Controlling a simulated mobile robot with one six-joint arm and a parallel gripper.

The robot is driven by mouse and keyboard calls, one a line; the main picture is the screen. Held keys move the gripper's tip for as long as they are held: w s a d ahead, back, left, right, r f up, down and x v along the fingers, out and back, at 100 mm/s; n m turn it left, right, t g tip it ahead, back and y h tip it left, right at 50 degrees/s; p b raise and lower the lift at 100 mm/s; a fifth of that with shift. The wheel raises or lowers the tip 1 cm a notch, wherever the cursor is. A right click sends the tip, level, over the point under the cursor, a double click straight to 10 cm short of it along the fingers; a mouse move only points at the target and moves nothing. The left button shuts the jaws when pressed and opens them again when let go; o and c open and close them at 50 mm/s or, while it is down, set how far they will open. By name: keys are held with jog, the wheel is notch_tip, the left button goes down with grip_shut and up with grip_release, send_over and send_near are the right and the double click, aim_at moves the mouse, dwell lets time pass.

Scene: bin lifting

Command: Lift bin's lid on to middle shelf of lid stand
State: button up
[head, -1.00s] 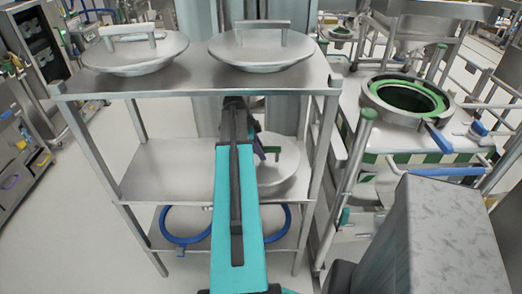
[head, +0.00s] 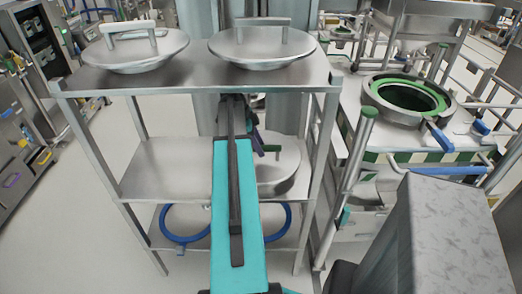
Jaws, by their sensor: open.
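A round metal lid (head: 284,168) lies on the right part of the middle shelf (head: 165,170) of the metal lid stand. My turquoise arm hides the lid's left part. My gripper (head: 262,149) is open at the lid's upper left, close to where its handle is. The fingers are small and partly behind my arm, so I cannot tell whether they touch the lid. The bin (head: 408,97) stands to the right of the stand, its round mouth uncovered, with a green inner ring and a blue handle.
Two handled lids, a left one (head: 135,52) and a right one (head: 262,50), rest on the top shelf (head: 195,78), above my arm. Blue rings (head: 178,238) are on the bottom shelf. The stand's posts flank my arm. The middle shelf's left half is clear.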

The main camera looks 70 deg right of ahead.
jog(key=shift+b+v, duration=0.45)
jog(key=shift+v, duration=2)
